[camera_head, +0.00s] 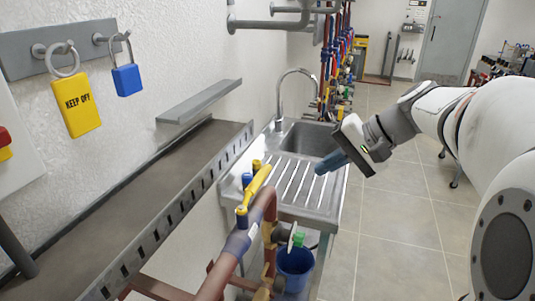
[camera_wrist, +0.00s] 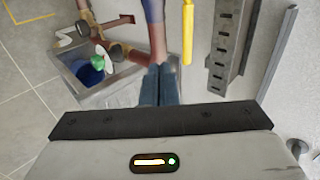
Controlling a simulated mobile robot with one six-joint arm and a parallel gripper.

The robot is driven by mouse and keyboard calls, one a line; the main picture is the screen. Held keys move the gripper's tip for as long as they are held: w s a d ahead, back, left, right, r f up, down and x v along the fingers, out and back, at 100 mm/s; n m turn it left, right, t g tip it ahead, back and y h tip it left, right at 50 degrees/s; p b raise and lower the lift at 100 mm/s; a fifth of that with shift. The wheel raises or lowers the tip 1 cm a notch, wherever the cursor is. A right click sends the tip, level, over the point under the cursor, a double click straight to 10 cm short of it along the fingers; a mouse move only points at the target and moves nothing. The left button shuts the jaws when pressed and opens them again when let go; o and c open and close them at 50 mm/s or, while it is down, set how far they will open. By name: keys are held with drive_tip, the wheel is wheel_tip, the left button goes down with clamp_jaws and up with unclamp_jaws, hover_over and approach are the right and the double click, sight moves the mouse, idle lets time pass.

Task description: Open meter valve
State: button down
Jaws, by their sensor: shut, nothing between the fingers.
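My gripper (camera_head: 330,163) is shut and empty, its blue fingers held in the air over the right side of the sink. In the wrist view the closed fingers (camera_wrist: 160,84) point towards the piping. A valve with a long yellow lever (camera_head: 256,187) sits on a pipe in front of the sink, left of and below my gripper. The lever lies roughly along the pipe and also shows in the wrist view (camera_wrist: 188,32). My gripper is apart from it. A green part (camera_head: 298,240) sits lower on the piping. No label shows which valve is the meter valve.
A steel sink (camera_head: 310,140) with a tap stands against the wall. A blue bucket (camera_head: 295,268) stands below the piping. A slotted metal rail (camera_head: 165,220) runs along the left. Yellow (camera_head: 78,103) and blue (camera_head: 127,80) padlocks hang on the wall.

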drive_tip(key=w, duration=0.1)
drive_tip(key=p, duration=0.2)
approach(264, 178)
drive_tip(key=shift+d+f+x, duration=0.35)
drive_tip(key=shift+d+x, duration=0.05)
drive_tip(key=shift+x, duration=3)
drive_tip(key=shift+w+a+f+y+b, duration=0.15)
drive_tip(key=shift+w+a+y+b, duration=0.05)
drive_tip(key=shift+a+y+b, duration=0.2)
drive_tip(key=shift+r+n, duration=0.25)
drive_tip(key=shift+n, duration=0.05)
